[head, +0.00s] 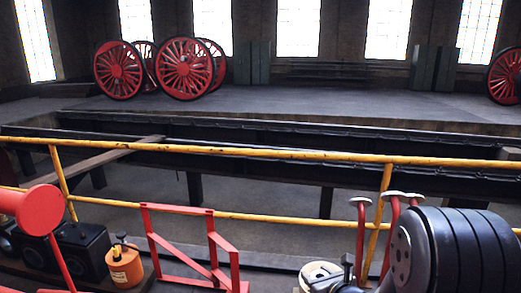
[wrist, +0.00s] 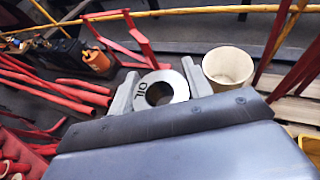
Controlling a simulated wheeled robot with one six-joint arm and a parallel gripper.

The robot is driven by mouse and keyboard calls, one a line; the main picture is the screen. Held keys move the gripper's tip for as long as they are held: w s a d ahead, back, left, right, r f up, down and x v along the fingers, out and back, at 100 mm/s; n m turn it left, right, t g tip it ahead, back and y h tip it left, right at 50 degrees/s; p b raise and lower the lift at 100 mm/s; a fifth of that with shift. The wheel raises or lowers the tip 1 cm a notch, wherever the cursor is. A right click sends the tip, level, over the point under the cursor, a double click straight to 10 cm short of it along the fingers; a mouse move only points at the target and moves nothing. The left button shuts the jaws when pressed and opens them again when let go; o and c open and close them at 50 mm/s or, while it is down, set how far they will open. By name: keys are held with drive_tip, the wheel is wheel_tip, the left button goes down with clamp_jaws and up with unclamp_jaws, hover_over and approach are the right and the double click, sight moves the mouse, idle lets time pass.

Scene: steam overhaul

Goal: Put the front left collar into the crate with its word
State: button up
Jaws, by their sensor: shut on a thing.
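The collar (wrist: 178,82) is a thick pale metal ring with a dark hole through its middle and the word OIL on its face. My gripper (wrist: 160,90) is shut on it, with one grey finger on each side, in the wrist view. The collar is held above the floor area and I cannot see anything supporting it. In the lower left corner of the wrist view is part of a red crate (wrist: 30,160), and at the right edge part of a yellow one (wrist: 311,148). No words on these crates are readable.
A cream bucket (wrist: 228,65) stands right of the collar. Red bars (wrist: 75,92) lie at the left. An orange can (head: 125,268), black boxes (head: 85,245) and a red frame (head: 215,250) stand before the yellow railing (head: 250,153). Red wheels (head: 185,68) stand beyond the pit.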

sight(318, 272)
wheel_tip(318, 272, up, 8)
drive_tip(key=p, duration=0.7)
drive_tip(key=shift+r, duration=0.1)
drive_tip(key=shift+d, duration=0.1)
